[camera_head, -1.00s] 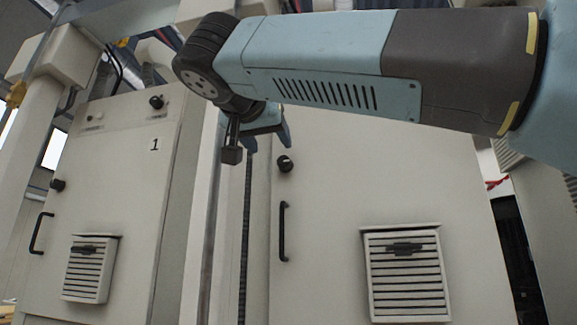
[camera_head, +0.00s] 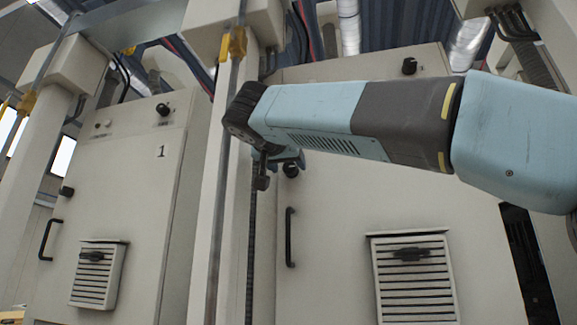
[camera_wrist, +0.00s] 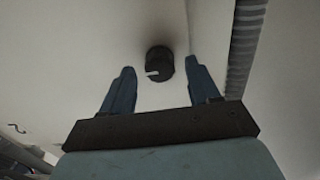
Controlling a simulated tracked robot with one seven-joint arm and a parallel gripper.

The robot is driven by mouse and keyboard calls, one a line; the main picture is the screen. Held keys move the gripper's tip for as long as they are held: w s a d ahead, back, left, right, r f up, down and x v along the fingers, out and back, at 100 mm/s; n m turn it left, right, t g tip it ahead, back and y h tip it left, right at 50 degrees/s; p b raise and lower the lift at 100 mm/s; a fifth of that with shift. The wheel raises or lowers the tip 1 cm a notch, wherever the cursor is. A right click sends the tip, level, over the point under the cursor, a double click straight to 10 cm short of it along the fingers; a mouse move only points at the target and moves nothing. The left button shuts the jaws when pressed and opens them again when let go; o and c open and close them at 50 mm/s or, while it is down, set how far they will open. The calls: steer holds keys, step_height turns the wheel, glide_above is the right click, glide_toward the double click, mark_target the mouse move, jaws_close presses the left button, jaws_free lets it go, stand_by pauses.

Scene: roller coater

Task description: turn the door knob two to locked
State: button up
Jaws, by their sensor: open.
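A round black door knob (camera_wrist: 159,64) with a pale mark on its edge sits on the right cabinet's door. In the wrist view it lies just beyond and between the two blue fingertips of my gripper (camera_wrist: 158,80), with space on both sides. My gripper is open and empty. In the head view the knob (camera_head: 291,170) shows partly behind my gripper (camera_head: 284,164), above the black door handle (camera_head: 290,237). The right cabinet door (camera_head: 340,215) looks closed. Whether the fingers overlap the knob in depth is hard to tell.
The left cabinet (camera_head: 135,200), marked 1, has its own knob (camera_head: 67,191) and handle (camera_head: 48,239). A vertical pole (camera_head: 222,190) stands between the cabinets, near my gripper. A slatted vent (camera_head: 415,280) sticks out from the right door. Another knob (camera_head: 410,66) sits high on the right cabinet.

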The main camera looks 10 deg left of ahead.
steer(key=shift+w, duration=0.7)
steer(key=c, duration=1)
